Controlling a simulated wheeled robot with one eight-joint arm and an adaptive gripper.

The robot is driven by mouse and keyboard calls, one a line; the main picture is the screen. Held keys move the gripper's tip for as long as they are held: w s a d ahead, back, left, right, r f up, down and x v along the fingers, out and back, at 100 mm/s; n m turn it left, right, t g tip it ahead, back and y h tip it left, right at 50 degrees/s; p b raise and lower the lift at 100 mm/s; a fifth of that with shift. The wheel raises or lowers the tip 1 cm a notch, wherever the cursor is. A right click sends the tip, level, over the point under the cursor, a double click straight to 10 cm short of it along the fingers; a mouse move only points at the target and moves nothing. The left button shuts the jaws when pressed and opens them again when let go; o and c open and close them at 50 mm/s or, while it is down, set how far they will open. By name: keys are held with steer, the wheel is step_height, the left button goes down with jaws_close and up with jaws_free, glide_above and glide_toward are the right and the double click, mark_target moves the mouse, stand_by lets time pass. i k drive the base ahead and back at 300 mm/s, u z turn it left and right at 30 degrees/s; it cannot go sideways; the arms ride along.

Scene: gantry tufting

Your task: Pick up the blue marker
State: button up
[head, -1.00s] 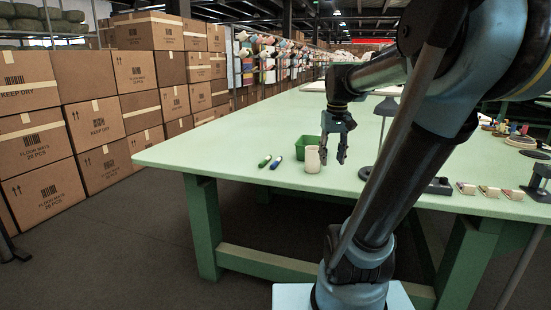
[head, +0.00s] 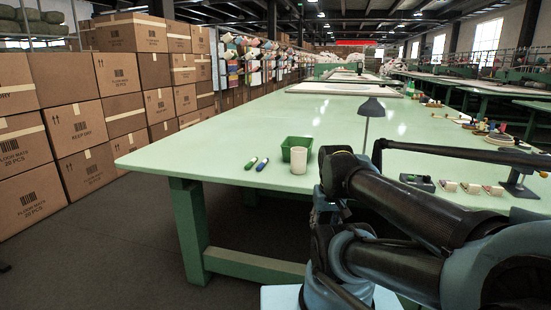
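The blue marker (head: 262,164) lies on the pale green table (head: 215,150) near its front left edge. A green marker (head: 250,163) lies just to its left, roughly parallel to it and a little apart. Nothing covers the blue marker. My arm is folded across the lower right of the head view. I cannot make out my gripper's fingers there, so its state does not show.
A green bin (head: 296,143) and a pale cup (head: 299,160) stand just right of the markers. A grey lamp (head: 370,107) stands further right. Small blocks (head: 472,187) lie near the right front. Stacked cartons (head: 75,125) line the left side. The table left of the markers is clear.

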mark_target(259, 167)
steer(key=u, duration=0.45)
steer(key=k, duration=1)
steer(key=u, duration=0.7)
steer(key=i, duration=1.45)
steer(key=z, duration=0.1)
